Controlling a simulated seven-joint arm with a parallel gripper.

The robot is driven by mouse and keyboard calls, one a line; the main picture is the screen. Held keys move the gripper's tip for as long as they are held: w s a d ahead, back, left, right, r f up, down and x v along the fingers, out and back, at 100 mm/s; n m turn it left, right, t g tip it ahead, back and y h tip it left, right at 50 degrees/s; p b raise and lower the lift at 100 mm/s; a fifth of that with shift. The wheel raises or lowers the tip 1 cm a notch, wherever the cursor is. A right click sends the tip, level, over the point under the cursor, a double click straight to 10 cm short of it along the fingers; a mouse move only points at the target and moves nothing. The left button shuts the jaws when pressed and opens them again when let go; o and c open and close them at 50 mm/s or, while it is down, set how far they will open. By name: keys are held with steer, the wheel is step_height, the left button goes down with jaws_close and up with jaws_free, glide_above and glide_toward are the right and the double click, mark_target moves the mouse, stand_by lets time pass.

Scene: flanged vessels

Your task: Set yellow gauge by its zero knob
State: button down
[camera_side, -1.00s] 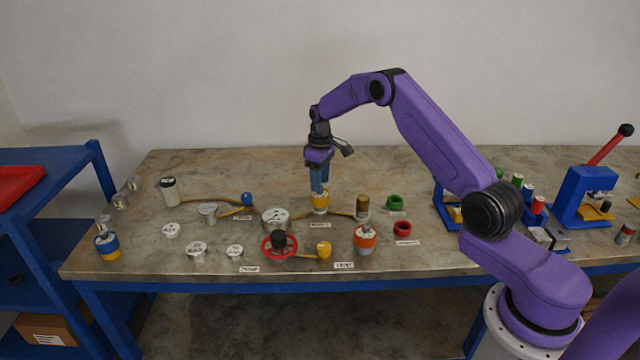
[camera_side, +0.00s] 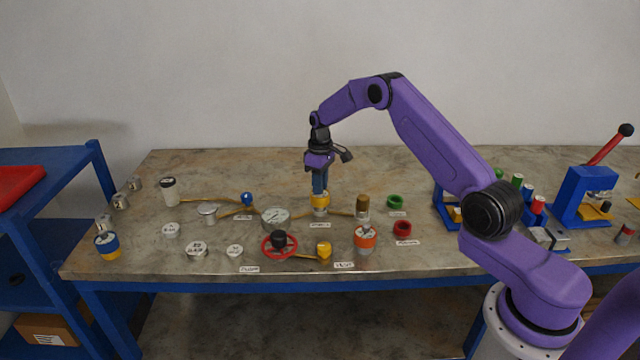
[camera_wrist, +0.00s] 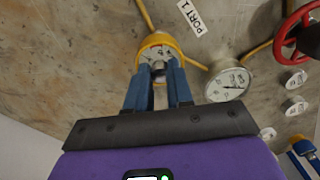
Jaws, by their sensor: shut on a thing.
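The yellow gauge (camera_side: 320,203) stands upright on the bench, below my gripper (camera_side: 320,190). In the wrist view the yellow gauge (camera_wrist: 160,42) shows a yellow rim and a pale dial, with a small metal zero knob (camera_wrist: 158,65) at its middle. My gripper's blue fingers (camera_wrist: 158,75) point down at the gauge, one on each side of the knob, and are shut on it. The fingers partly hide the knob and the near part of the dial, so the pointer reading cannot be made out.
A larger white-faced gauge (camera_side: 275,217) stands just left of the yellow one. A red handwheel (camera_side: 279,245), a brown-topped cylinder (camera_side: 362,207) and an orange-banded gauge (camera_side: 365,239) are close by. Yellow hoses run along the bench. The back strip of the bench is clear.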

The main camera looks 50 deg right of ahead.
steer(key=m, duration=1.1)
stand_by(0.3)
steer(key=shift+m, duration=0.4)
steer(key=c, duration=1)
jaws_free()
steer(key=shift+r, duration=0.1)
step_height(320, 180, up, 17)
steer(key=shift+s+d+r, duration=0.15)
